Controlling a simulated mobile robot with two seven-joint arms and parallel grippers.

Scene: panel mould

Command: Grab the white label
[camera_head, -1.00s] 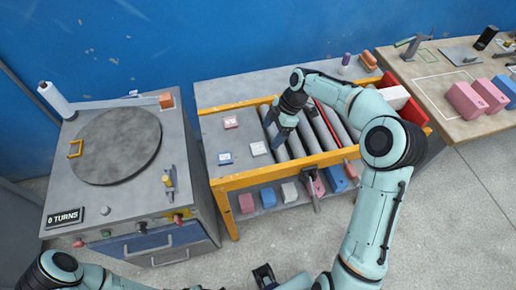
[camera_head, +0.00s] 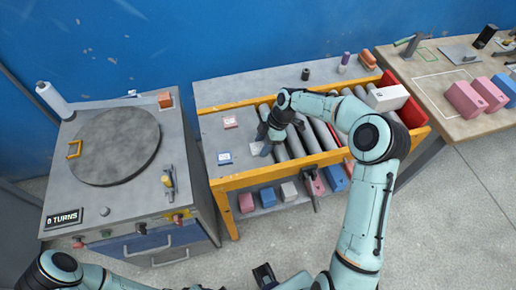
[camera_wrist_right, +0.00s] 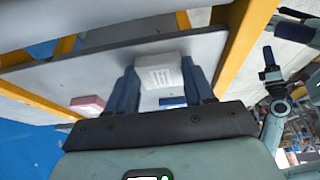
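The white label (camera_head: 257,149) is a small pale block with dark print on the flat plate at the left of the yellow-framed table. My right gripper (camera_head: 266,149) is low over it and hides part of it. In the right wrist view my right gripper (camera_wrist_right: 158,78) is open, and the white label (camera_wrist_right: 158,72) shows between its fingertips. I cannot tell whether the fingers touch it. My left arm shows at the bottom left of the head view, and its finger state is unclear.
Rollers (camera_head: 324,134) lie right of the plate. A white box (camera_head: 387,98) is at the right end. A machine with a round disc (camera_head: 115,146) stands left.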

